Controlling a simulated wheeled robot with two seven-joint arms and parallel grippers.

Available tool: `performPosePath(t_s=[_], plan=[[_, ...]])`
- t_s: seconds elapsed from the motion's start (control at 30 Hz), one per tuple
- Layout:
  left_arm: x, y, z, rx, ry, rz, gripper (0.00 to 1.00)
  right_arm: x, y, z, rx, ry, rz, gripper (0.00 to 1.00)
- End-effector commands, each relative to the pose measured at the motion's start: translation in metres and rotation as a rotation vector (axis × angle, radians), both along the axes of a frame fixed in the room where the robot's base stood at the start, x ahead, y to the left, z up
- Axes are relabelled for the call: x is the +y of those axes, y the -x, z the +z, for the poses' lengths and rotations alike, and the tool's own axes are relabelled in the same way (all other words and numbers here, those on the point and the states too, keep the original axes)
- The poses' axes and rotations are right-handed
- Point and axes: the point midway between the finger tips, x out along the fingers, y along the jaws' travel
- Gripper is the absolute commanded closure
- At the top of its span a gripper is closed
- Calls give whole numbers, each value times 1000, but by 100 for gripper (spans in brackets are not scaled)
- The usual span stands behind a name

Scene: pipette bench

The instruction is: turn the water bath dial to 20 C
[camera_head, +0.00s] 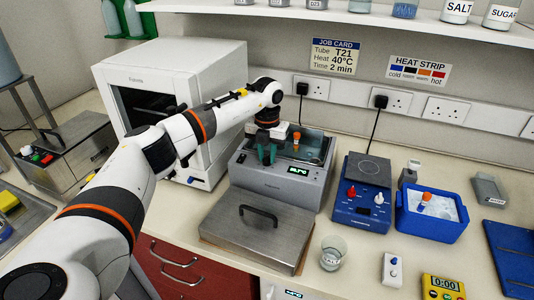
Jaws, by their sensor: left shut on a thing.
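The water bath (275,183) is a grey box with an open basin at its back and a lit green display (298,170) on its sloped front panel; the digits are too small to read surely. My left arm reaches in from the left, and my left gripper (266,158) points down at the left part of that panel. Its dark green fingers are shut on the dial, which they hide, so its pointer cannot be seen. An orange-capped tube (296,137) stands in the bath. My right gripper is not in view.
A metal lid with a black handle (258,224) lies in front of the bath. To the right are a blue device with a red knob (361,193), a blue ice box (431,218) holding an orange-capped tube, and a glass beaker (334,253). A white oven (180,80) stands behind my left arm.

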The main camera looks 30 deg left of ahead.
Motion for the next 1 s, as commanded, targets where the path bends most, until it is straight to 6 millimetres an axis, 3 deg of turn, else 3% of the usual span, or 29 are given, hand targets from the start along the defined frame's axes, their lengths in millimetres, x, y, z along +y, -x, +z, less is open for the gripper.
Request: performPosePath(t_s=[0.07, 0.1, 0.23, 0.5, 0.63, 1.0], plan=[[1, -1, 2, -6, -1, 2, 99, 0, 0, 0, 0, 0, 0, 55], [1, -1, 2, -5, 0, 2, 73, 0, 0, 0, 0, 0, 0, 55], [1, -1, 2, -4, 0, 1, 54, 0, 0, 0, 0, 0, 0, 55], [0, 0, 1, -2, 0, 0, 54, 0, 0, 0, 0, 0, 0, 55], [0, -1, 10, -5, 0, -1, 54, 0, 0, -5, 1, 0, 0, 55], [0, -2, 84, -8, 1, 0, 54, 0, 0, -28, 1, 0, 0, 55]])
